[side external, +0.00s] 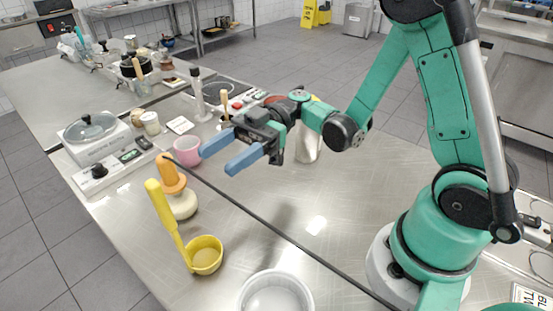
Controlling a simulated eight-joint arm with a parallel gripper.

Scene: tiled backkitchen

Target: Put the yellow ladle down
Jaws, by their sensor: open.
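The yellow ladle (206,254) rests on the steel worktop in the side external view, left of centre near the front. Its bowl is down on the surface and its handle (163,208) rises up to the left. My gripper (215,154) is open, with its two blue fingers pointing left. It is above the worktop, up and to the right of the ladle and apart from it. Nothing shows between the fingers.
A white bowl (275,293) stands at the front edge. An orange-handled item with a pale round base (182,205) is close behind the ladle. A pink cup (187,151) and a scale with a lidded pan (92,137) stand farther back. The worktop (350,205) right of centre is clear.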

